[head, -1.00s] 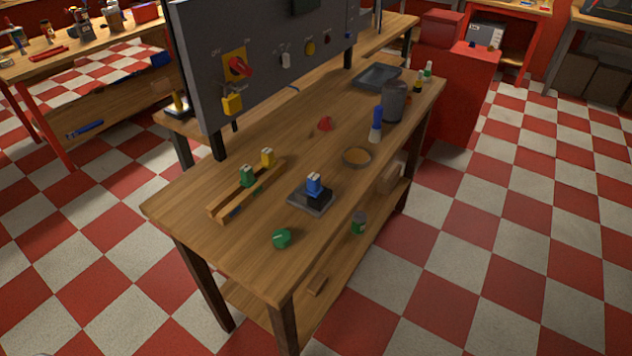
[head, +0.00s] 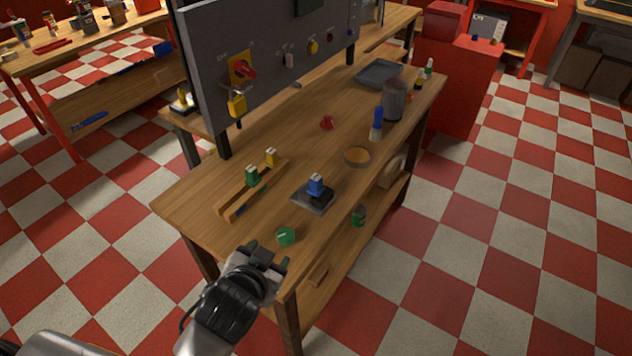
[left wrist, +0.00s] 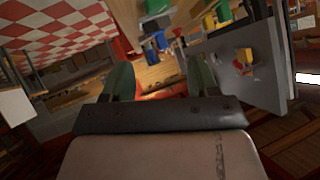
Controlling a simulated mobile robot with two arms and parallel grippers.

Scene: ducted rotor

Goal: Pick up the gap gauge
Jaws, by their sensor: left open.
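I cannot tell for sure which piece is the gap gauge. A blue-handled piece (head: 316,185) stands on a dark square plate (head: 309,200) on the wooden bench. A green block (head: 252,176) and a yellow block (head: 271,157) stand in a wooden rack (head: 236,208). A round green piece (head: 286,236) lies near the front corner of the bench. My left gripper (head: 268,257) is open and empty, close in front of that round piece and apart from it. In the left wrist view the open fingers (left wrist: 160,85) have nothing between them. My right gripper is not in view.
A grey switch panel (head: 270,75) rises along the back of the bench. A red piece (head: 327,122), a shallow bowl (head: 357,156), a blue-and-white bottle (head: 376,124), a dark cup (head: 394,102) and a tray (head: 379,73) occupy the far half.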

